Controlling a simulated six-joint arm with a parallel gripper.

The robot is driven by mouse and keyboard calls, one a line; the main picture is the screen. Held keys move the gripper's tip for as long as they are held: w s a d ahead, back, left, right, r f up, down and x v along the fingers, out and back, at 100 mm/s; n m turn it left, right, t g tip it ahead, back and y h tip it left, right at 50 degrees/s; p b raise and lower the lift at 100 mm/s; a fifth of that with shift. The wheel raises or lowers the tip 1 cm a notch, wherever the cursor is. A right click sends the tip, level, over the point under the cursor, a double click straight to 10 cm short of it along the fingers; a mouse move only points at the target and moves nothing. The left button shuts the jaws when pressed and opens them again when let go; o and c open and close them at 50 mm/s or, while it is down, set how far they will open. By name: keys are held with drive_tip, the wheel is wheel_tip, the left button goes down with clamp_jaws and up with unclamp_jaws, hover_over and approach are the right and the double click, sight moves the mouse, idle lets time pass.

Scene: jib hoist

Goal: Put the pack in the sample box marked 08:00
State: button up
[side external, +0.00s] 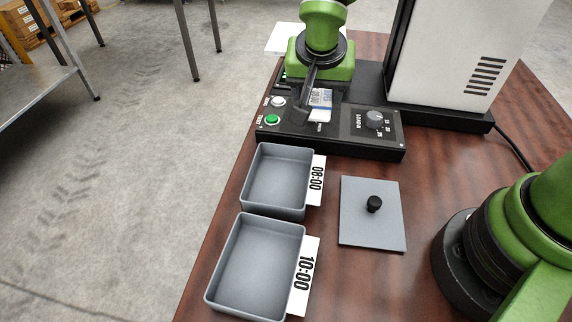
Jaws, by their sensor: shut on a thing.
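My gripper (312,98) is over the black machine base at the top middle of the view. It is shut on the pack (322,98), a small white and blue packet partly hidden by a finger. I cannot tell whether the pack touches the panel under it. The sample box marked 08:00 (249,204) is a grey open tray on the table, nearer the camera than the machine. It looks empty. Its white label (317,180) is on its right side.
A second empty grey box (214,297), marked 10:00, stands nearer the camera. A grey lid with a black knob (357,229) lies to the right of the boxes. The machine base (345,143) has buttons and a dial. A white cabinet (450,60) stands behind.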

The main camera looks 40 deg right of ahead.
hover_over(280, 182)
drive_tip(key=shift+m, duration=0.3)
drive_tip(key=f, duration=0.4)
drive_tip(key=s+a+f, duration=0.1)
drive_tip(key=f, duration=0.1)
drive_tip(key=shift+s, duration=0.1)
drive_tip(key=shift+f, duration=2.45)
drive_tip(key=shift+f, duration=0.1)
drive_tip(key=o, duration=0.7)
drive_tip(key=shift+o, duration=0.2)
drive_tip(key=v, duration=1.2)
